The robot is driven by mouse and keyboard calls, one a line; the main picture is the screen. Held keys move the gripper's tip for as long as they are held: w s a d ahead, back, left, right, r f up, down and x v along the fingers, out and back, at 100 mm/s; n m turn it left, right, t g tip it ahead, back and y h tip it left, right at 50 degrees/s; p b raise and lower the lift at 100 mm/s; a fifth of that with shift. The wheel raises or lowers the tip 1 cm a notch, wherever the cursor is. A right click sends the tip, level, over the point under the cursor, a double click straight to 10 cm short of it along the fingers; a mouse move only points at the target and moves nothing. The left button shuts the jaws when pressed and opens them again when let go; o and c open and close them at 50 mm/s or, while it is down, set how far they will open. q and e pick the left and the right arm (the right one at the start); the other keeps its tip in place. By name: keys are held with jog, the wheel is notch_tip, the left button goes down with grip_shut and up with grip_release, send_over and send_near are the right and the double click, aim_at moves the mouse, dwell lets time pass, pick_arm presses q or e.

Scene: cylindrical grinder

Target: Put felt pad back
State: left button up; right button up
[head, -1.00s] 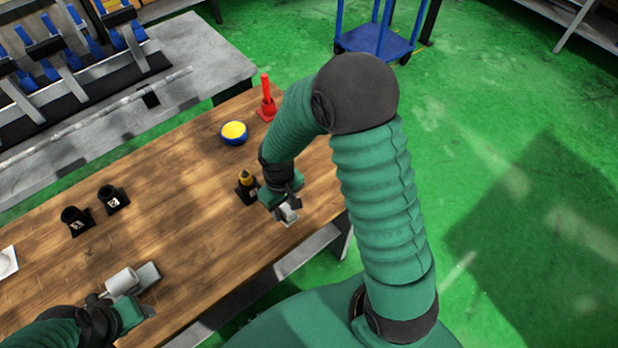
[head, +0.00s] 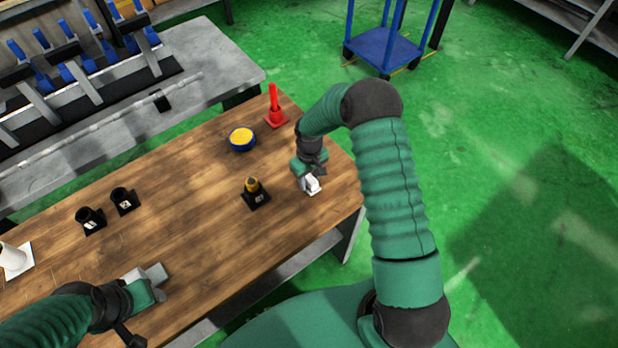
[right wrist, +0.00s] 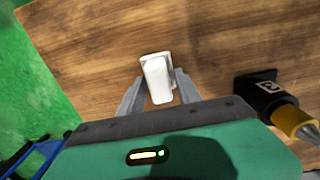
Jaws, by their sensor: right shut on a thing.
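A small white block, which I take to be the felt pad (right wrist: 157,78), sits between the fingertips of my right gripper (right wrist: 158,92) in the right wrist view. My right gripper (head: 309,180) is shut on it near the right end of the wooden table, and the white pad (head: 313,185) also shows in the head view. Whether the pad touches the tabletop cannot be told. My left gripper (head: 152,278) is low at the left over the table's near edge, with grey parts at its tip. Its jaw opening cannot be made out.
On the wooden table (head: 190,195), a black holder with a yellow-tipped tool (head: 256,193) stands left of my right gripper.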

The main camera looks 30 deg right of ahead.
aim_at(309, 178)
jog(key=o, duration=1.1)
jog(key=shift+d+f, duration=0.1)
jog(key=shift+d, duration=0.05)
jog(key=shift+o, duration=0.4)
jog(key=shift+a+r, duration=0.2)
jog(key=shift+a, duration=0.15)
jog(key=shift+w+r, duration=0.1)
jog(key=shift+r, duration=0.15)
notch_tip(309, 178, up, 11)
jog(key=b, duration=0.2)
jog(key=s+a+r+t, duration=0.1)
jog(key=s+a, duration=0.4)
jog(key=s, duration=0.3)
jog(key=s+a+r+m+t+b, duration=0.1)
jog(key=s+a+r, duration=0.1)
jog(key=s+a, duration=0.4)
jog(key=shift+s+r+t, duration=0.15)
jog(key=shift+s+t, duration=0.15)
jog(key=shift+s, duration=1.05)
